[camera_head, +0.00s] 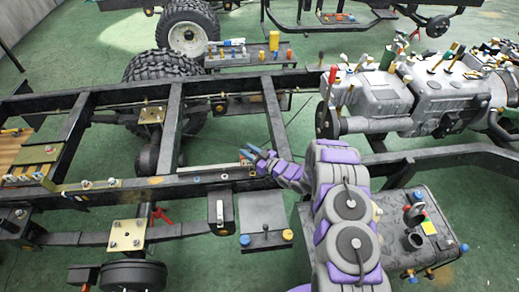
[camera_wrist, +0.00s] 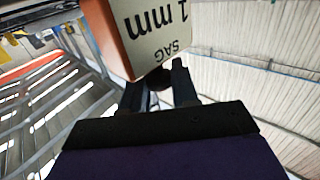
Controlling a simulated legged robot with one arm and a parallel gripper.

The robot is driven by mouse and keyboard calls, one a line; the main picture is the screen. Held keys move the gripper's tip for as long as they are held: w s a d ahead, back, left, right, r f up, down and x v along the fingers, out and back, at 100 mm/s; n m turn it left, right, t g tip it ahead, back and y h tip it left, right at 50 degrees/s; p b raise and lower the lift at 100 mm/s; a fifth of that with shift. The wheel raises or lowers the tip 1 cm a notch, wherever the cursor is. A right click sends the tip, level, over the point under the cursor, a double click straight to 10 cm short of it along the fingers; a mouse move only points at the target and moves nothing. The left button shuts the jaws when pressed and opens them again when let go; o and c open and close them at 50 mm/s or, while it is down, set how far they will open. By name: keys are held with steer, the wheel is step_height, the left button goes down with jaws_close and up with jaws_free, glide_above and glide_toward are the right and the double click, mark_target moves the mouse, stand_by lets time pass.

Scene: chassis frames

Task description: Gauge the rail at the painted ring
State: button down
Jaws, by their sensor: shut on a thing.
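My gripper (camera_head: 256,152) is over the near rail (camera_head: 130,190) of the black chassis frame, just left of my purple arm. Its fingers (camera_wrist: 160,85) are shut on a gauge block (camera_wrist: 150,30) with orange sides and a white face. The face reads "SAG 1 mm", upside down in the wrist view. In the head view only a small orange-red bit of the block (camera_head: 245,161) shows beside the fingers. A pale straight bar (camera_head: 208,168) lies along the near rail, left of the gripper. An orange patch (camera_head: 155,181) marks the rail farther left; I cannot tell whether it is a ring.
A grey engine (camera_head: 400,100) with several tools on top stands at right. Cross members (camera_head: 170,125) span the frame. Brass plates (camera_head: 127,235) and loose fittings lie along the left. Green floor (camera_head: 105,65) shows at upper left.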

steer(key=shift+w+d+r, duration=0.25)
steer(key=shift+w+d, duration=0.05)
steer(key=shift+d, duration=0.35)
steer(key=c, duration=1)
jaws_free()
steer(key=shift+w+d+f, duration=0.1)
steer(key=shift+w+d, duration=0.05)
steer(key=shift+d, duration=0.05)
steer(key=shift+c, duration=0.2)
steer(key=shift+o, duration=0.4)
steer(key=shift+a, duration=0.1)
steer(key=shift+s+a+f, duration=0.1)
steer(key=shift+s+a, duration=0.15)
steer(key=shift+a, duration=0.05)
steer(key=p+v, duration=0.2)
steer(key=v, duration=1.5)
steer(key=shift+d+p, duration=0.3)
steer(key=shift+o, duration=0.3)
steer(key=shift+s, duration=0.1)
